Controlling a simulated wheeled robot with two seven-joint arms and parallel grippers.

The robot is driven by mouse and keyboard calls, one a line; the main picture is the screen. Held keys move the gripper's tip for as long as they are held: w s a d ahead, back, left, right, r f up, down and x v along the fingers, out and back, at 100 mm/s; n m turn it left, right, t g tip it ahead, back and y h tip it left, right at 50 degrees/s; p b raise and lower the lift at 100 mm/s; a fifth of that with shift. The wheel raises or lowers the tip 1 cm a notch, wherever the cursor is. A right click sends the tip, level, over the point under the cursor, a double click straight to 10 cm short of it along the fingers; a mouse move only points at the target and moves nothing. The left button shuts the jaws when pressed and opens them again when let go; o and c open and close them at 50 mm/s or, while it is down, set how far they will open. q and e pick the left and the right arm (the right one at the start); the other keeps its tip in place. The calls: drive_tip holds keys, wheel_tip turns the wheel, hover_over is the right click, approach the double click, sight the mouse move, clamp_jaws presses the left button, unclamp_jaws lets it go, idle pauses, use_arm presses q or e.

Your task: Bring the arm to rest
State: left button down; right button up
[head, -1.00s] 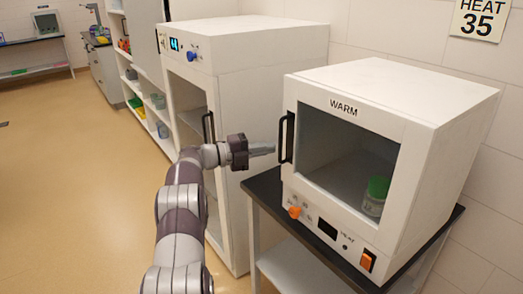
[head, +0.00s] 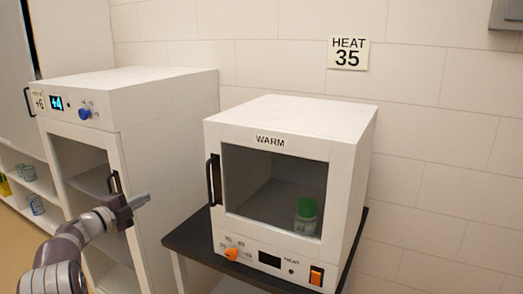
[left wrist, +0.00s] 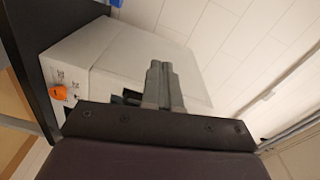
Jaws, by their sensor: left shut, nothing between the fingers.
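My left arm comes in from the lower left in the head view. Its gripper (head: 139,201) is shut and empty, in front of the tall white cabinet and to the left of the warming box, apart from the box's handle. In the left wrist view the gripper's fingers (left wrist: 162,82) are together, with the white warming box (left wrist: 110,60) behind them. The warming box, marked WARM (head: 270,141), stands on a dark-topped table with its door closed. A green-capped jar (head: 306,215) is inside, behind the glass. My right gripper is not in view.
The tall white cabinet (head: 165,130) with a blue knob (head: 85,114) stands at left. The dark table (head: 190,240) carries the warming box. A HEAT 35 sign (head: 348,53) is on the tiled wall. Shelves (head: 35,180) stand at far left. The space right of the table looks clear.

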use_arm(q)
drive_tip(key=s+a+f+n+g+y, duration=0.2)
drive_tip(key=a+f+n+y, duration=0.4)
drive_tip(key=f+n+y, duration=0.45)
drive_tip(key=s+d+f+n+g, duration=0.4)
drive_tip(key=s+d+n, duration=0.15)
drive_tip(key=s, duration=0.35)
drive_tip(key=s+d+f+n+g, duration=0.4)
drive_tip(key=s+d+g, duration=0.15)
drive_tip(key=s, duration=0.25)
drive_tip(key=s+d+n+g+h, duration=0.1)
drive_tip(key=s+d+g, duration=0.1)
drive_tip(key=s+d, duration=0.65)
drive_tip(key=s+d+n+g+h, duration=0.15)
drive_tip(key=s+d, duration=0.35)
drive_tip(key=s, duration=0.6)
drive_tip(key=d+r+m+p, duration=0.1)
drive_tip(key=d+r+p, duration=0.2)
drive_tip(key=r+p, duration=1)
wheel_tip(320, 180, up, 2)
drive_tip(key=shift+s+d+r+m, duration=0.1)
drive_tip(key=shift+s+d+m, duration=0.25)
drive_tip(key=shift+s, duration=0.1)
drive_tip(key=shift+a, duration=0.1)
